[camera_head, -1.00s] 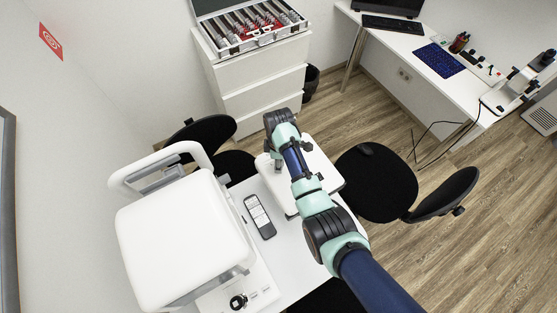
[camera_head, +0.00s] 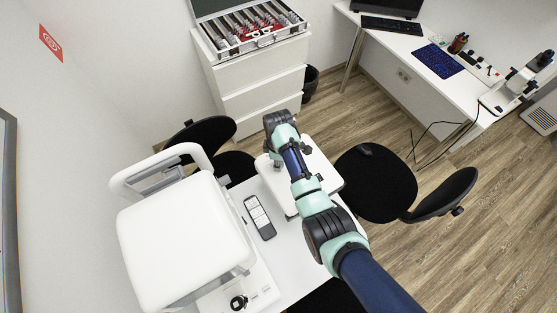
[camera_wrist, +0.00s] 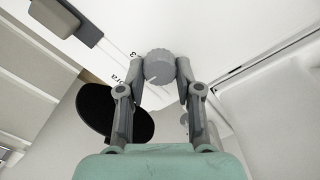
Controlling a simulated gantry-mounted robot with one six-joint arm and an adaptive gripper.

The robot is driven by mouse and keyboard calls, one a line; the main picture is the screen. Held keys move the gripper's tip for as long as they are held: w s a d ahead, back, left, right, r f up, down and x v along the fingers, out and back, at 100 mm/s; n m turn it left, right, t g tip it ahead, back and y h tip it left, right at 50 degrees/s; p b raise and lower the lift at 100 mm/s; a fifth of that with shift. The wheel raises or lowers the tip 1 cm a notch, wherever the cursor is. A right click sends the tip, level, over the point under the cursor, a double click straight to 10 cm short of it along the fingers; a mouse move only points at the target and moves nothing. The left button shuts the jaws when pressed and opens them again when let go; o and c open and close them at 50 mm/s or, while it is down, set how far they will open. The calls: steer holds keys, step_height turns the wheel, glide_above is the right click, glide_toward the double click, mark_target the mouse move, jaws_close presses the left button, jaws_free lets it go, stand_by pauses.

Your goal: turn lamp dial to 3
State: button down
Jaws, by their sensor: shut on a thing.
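In the wrist view, the lamp dial (camera_wrist: 159,66) is a round grey knob with a ridged edge on a white surface. A thin light mark on its face points toward the lower left. A printed 3 (camera_wrist: 133,55) and part of a dark word show on the white surface to the left of the dial. My gripper (camera_wrist: 162,84) has one finger on each side of the dial and is shut on it. In the head view, my arm reaches over a white flat device (camera_head: 326,171); the dial and fingertips cannot be made out there.
A large white machine (camera_head: 180,235) stands on the white table to the left. A dark phone-like handset (camera_head: 260,217) lies between it and the device. Black chairs (camera_head: 376,183) stand around the table. A drawer cabinet (camera_head: 262,92) is behind. A dark grey part (camera_wrist: 57,16) shows at the wrist view's upper left.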

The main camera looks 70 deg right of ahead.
steer(key=m+p, duration=0.2)
steer(key=m, duration=0.3)
steer(key=shift+d+r, duration=0.1)
steer(key=shift+r, duration=0.05)
steer(key=m+p, duration=0.1)
steer(key=m, duration=0.4)
steer(key=shift+m, duration=0.3)
stand_by(0.4)
steer(key=c, duration=0.8)
jaws_free()
steer(key=shift+o, duration=0.2)
step_height(320, 180, up, 12)
